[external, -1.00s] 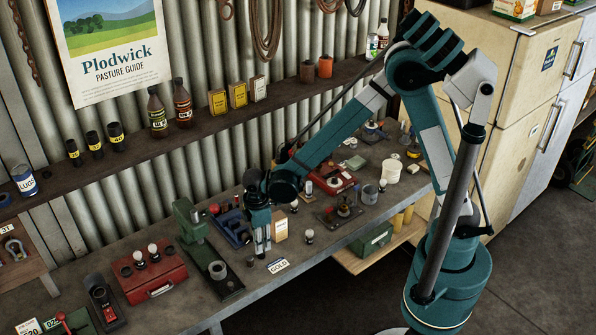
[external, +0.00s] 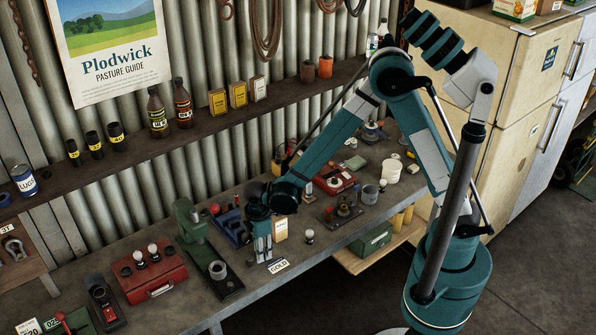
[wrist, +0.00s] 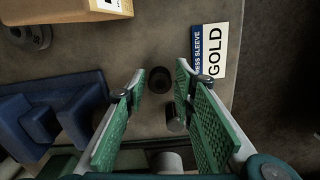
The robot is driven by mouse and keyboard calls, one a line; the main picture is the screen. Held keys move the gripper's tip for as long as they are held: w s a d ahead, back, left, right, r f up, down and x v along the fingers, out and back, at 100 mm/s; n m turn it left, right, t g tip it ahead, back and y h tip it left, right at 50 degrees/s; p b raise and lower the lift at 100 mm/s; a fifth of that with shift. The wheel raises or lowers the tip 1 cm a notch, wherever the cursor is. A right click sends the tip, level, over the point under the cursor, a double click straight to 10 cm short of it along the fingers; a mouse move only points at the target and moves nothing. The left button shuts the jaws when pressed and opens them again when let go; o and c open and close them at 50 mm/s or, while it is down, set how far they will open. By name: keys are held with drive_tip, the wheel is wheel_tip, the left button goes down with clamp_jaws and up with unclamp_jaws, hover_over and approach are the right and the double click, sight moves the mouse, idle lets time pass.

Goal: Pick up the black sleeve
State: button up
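The black sleeve (wrist: 159,79) is a small dark round piece with a hole, standing on the bench in the wrist view. It shows between the fingertips of my gripper (wrist: 162,84), with a gap to each finger. The gripper is open, with green pads either side. In the external view my gripper (external: 263,255) points down low over the bench near its front edge. There I cannot make out the sleeve clearly. I cannot tell how far the fingertips are above the bench.
A "GOLD" press sleeve label (wrist: 213,55) lies right of the fingers. A tan box (external: 281,229) stands close behind. A blue piece (wrist: 40,123) is on the left in the wrist view.

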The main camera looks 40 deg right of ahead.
drive_tip(key=shift+c, duration=0.6)
drive_tip(key=c, duration=0.4)
drive_tip(key=shift+r, duration=0.15)
wheel_tip(320, 180, up, 10)
idle(0.7)
idle(0.5)
